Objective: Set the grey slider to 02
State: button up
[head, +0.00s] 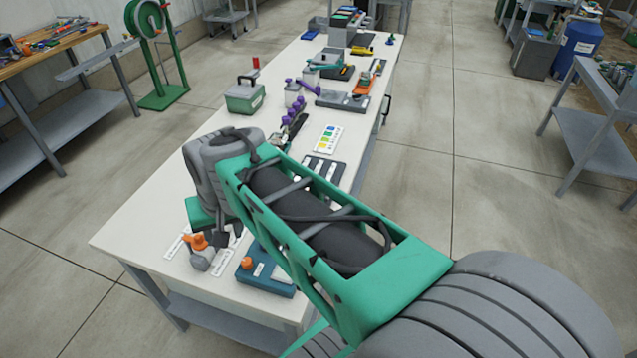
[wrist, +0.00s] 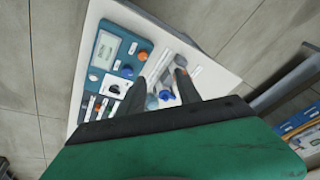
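The blue control box (wrist: 113,62) lies at the left in the wrist view, with a display, an orange knob and a white dial plate. Below the dial are several narrow slots with small sliders (wrist: 101,107); they are too small to tell which is grey or to read their marks. The box also shows in the head view (head: 283,289), partly hidden behind my arm. My gripper (wrist: 160,78) is above the table to the right of the box in the wrist view. Its two dark fingers are apart, with no held thing visible between them. It touches no slider that I can see.
An orange-topped grey valve (head: 201,254) and white label strips stand beside the box on the white table (head: 150,225). A blue knob (wrist: 166,95) shows between my fingers in the wrist view. A green case (head: 245,98) and several fittings stand farther along the table.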

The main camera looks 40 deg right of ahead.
jog(key=w+d+f+m, duration=0.1)
jog(key=w+d+m, duration=0.3)
jog(key=d, duration=0.2)
jog(key=w+d+f+m+p, duration=0.1)
jog(key=w+d+m, duration=0.2)
jog(key=d+m, duration=0.3)
jog(key=w+d+f+m, duration=0.2)
jog(key=w+d+m, duration=0.15)
jog(key=d, duration=0.35)
jog(key=s+d+f+m+y, duration=0.1)
jog(key=s+d+f+m, duration=0.1)
jog(key=d+f+m, duration=0.35)
jog(key=s+d+f+m+p, duration=0.1)
jog(key=d+f+m, duration=0.15)
jog(key=d, duration=0.65)
jog(key=s+d+f+m+y, duration=0.1)
jog(key=s+d+f+m, duration=0.15)
jog(key=d+m, duration=0.35)
jog(key=shift+n+t, duration=0.3)
jog(key=shift+n, duration=0.15)
jog(key=x, duration=0.5)
jog(key=d+p+x, duration=0.1)
jog(key=x, duration=0.1)
jog(key=shift+w+f, duration=0.2)
jog(key=shift+w, duration=0.2)
jog(key=shift+w+f, duration=0.15)
jog(key=shift+f, duration=0.3)
grip_shut()
